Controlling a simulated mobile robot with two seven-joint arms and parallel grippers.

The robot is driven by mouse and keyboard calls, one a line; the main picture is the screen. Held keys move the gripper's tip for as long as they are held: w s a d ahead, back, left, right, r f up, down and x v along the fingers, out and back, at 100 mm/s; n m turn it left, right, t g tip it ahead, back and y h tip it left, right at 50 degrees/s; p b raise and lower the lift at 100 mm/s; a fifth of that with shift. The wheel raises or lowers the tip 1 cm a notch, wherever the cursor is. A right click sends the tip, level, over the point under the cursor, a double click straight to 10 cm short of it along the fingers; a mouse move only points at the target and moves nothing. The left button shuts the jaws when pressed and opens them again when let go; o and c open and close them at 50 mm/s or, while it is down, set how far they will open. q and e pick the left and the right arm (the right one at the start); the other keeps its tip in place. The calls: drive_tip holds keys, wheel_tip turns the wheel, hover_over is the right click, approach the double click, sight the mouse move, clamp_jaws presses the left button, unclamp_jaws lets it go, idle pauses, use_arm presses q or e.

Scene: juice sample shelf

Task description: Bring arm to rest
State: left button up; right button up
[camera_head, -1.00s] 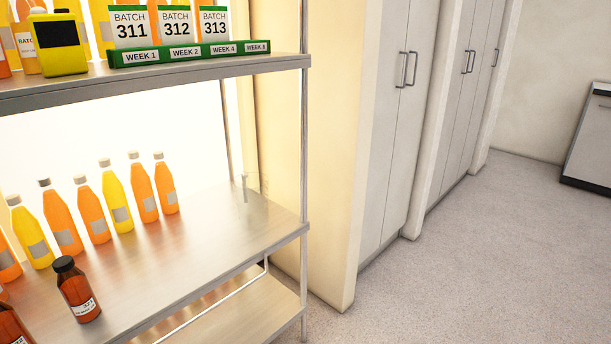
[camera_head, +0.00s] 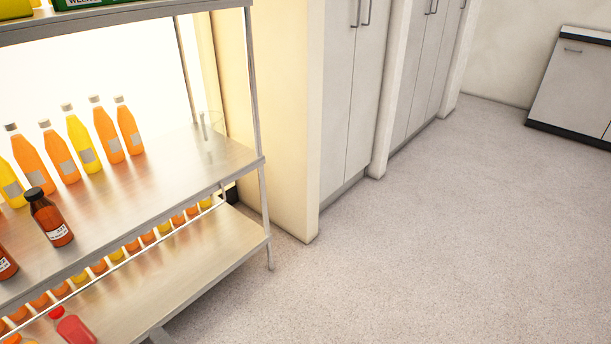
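Neither my left nor my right gripper shows in the head view, and no part of my arms is visible. The metal shelf rack (camera_head: 232,155) stands at the left. Its middle shelf carries a row of orange and yellow juice bottles (camera_head: 83,145) at the back. A dark brown bottle (camera_head: 50,219) with a black cap stands nearer the front edge. A clear glass container (camera_head: 209,132) stands near the shelf's right end.
The lower shelf (camera_head: 205,262) holds a row of small bottles and a red bottle (camera_head: 72,326). Pale cabinets (camera_head: 346,90) line the wall behind. The speckled floor (camera_head: 430,240) is clear.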

use_arm(q)
drive_tip(key=a+r+m+t+y, duration=0.15)
drive_tip(key=a+r, duration=0.25)
drive_tip(key=a, duration=1.1)
drive_tip(key=s+d+f+n+g+h, duration=0.1)
drive_tip(key=s+d+f+g+h, duration=0.55)
drive_tip(key=d+f+h, duration=0.5)
drive_tip(key=d+r+n+t+h, duration=0.25)
drive_tip(key=d+r+h, duration=0.35)
drive_tip(key=r, duration=0.4)
drive_tip(key=w+d+r+n+t, duration=0.15)
drive_tip(key=d+n, duration=0.25)
drive_tip(key=d, duration=0.5)
wheel_tip(320, 180, up, 7)
drive_tip(key=s+a+p, duration=0.1)
drive_tip(key=a+p, duration=0.1)
drive_tip(key=p, duration=0.9)
drive_tip(key=shift+s+a+t, duration=0.15)
drive_tip(key=shift+s+t, duration=0.1)
drive_tip(key=shift+t, duration=0.05)
use_arm(e)
wheel_tip(320, 180, up, 7)
drive_tip(key=s+d+h, duration=0.1)
drive_tip(key=d, duration=0.1)
drive_tip(key=shift+d+r, duration=0.2)
drive_tip(key=shift+d, duration=0.15)
drive_tip(key=shift+s, duration=0.1)
